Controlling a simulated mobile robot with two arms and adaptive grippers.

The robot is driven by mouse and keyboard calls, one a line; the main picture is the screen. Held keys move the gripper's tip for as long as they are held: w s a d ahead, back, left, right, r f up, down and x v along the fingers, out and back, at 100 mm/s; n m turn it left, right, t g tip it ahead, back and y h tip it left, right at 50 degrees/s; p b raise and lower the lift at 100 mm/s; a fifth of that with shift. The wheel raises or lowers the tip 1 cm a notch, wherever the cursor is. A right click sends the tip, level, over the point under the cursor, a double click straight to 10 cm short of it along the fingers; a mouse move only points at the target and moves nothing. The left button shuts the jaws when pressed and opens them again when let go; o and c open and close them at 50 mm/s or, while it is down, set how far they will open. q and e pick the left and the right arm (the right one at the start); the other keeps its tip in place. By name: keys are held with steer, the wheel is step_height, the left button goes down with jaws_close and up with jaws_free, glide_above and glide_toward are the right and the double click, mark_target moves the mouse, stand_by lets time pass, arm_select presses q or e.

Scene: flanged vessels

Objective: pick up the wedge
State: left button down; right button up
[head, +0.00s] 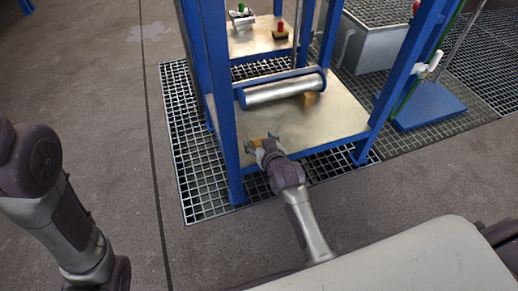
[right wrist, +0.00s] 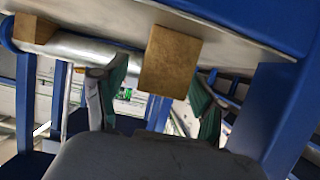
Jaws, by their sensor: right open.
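A wooden wedge (head: 257,141) lies near the front edge of the metal shelf. My right gripper (head: 263,144) reaches in from the front with its fingers open around this wedge. In the right wrist view the brown wedge (right wrist: 170,62) shows between the two green-padded fingers (right wrist: 160,95), with gaps on both sides, so it is not clamped. A second wooden wedge (head: 309,99) lies against the metal cylinder; it also shows at the upper left of the right wrist view (right wrist: 33,30). My left arm shows at the left, but its gripper is out of frame.
The metal cylinder (head: 285,90) with blue edging lies farther back on the shelf (head: 333,118). Blue posts (head: 224,110) stand at the shelf corners, one left of my right gripper. Floor grating surrounds the frame.

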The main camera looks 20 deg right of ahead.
steer(key=shift+w, duration=0.15)
steer(key=c, duration=1.2)
steer(key=shift+c, duration=0.2)
